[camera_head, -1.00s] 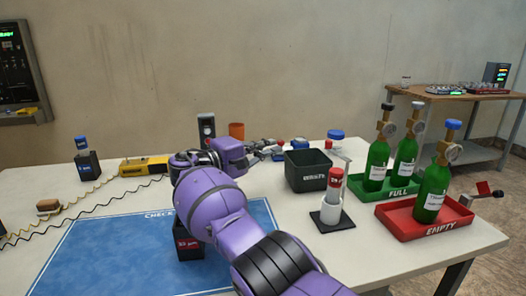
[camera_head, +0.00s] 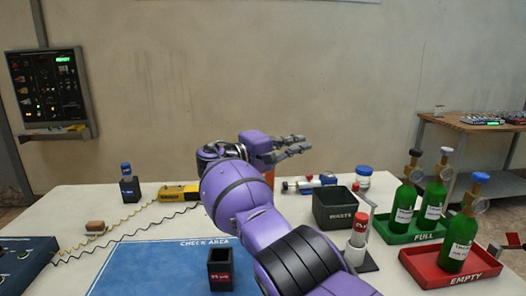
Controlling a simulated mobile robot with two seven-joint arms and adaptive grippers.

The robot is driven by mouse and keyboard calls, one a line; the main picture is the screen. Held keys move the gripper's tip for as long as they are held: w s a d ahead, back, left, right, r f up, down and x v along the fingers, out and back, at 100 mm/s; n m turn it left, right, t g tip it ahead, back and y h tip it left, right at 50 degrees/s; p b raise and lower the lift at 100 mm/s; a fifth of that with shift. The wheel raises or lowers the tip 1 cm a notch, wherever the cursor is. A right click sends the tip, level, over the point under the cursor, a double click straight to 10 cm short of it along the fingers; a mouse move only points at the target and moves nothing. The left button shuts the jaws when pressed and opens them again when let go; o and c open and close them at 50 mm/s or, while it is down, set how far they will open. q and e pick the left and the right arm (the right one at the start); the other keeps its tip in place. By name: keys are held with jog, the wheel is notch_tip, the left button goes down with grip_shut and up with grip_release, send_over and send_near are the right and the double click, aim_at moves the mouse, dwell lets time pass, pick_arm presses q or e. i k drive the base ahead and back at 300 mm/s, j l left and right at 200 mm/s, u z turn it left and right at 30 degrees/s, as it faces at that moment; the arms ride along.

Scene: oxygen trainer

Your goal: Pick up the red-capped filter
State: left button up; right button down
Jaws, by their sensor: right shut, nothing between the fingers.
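The red-capped filter (camera_head: 359,229) stands upright in a white cup on a dark stand, right of the middle of the table. My right arm reaches in from the bottom, left of the filter. My right gripper (camera_head: 297,147) is shut and empty, in the air at the back of the table, beyond the filter and to its left. It is apart from the filter. A black holder with a red label (camera_head: 221,269) stands empty on the blue check area mat (camera_head: 150,268). My left gripper is not in view.
A black waste bin (camera_head: 335,209) stands just behind the filter. Green bottles stand in the green FULL tray (camera_head: 415,238) and red EMPTY tray (camera_head: 452,279) at right. A blue-capped item (camera_head: 126,169) sits in a black holder at left, near a yellow device (camera_head: 178,193).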

aim_at(361, 219)
jog(key=k, duration=1)
